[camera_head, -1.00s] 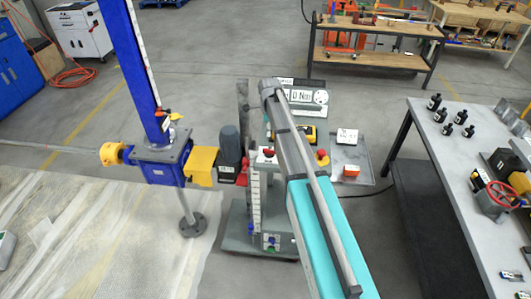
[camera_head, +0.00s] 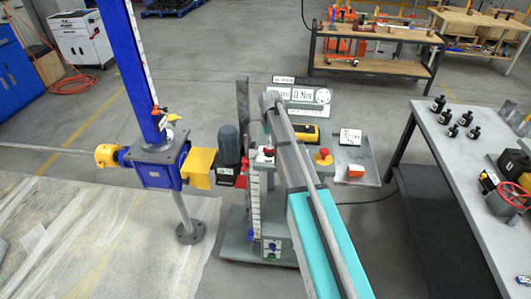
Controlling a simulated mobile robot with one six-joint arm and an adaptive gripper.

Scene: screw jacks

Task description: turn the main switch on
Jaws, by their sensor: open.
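A control stand (camera_head: 258,245) with a motor beside it stands in the middle of the view. On its top left is a small red switch-like part (camera_head: 265,152) on a light plate, partly beside my arm; I cannot tell its position, or for certain that it is the main switch. My gripper is hidden behind the arm.
The blue screw jack (camera_head: 157,163) with its dark motor (camera_head: 229,145) stands at left. A display reading 0 Nm (camera_head: 302,95) is behind the stand. A small tray (camera_head: 360,172) holds an orange item.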

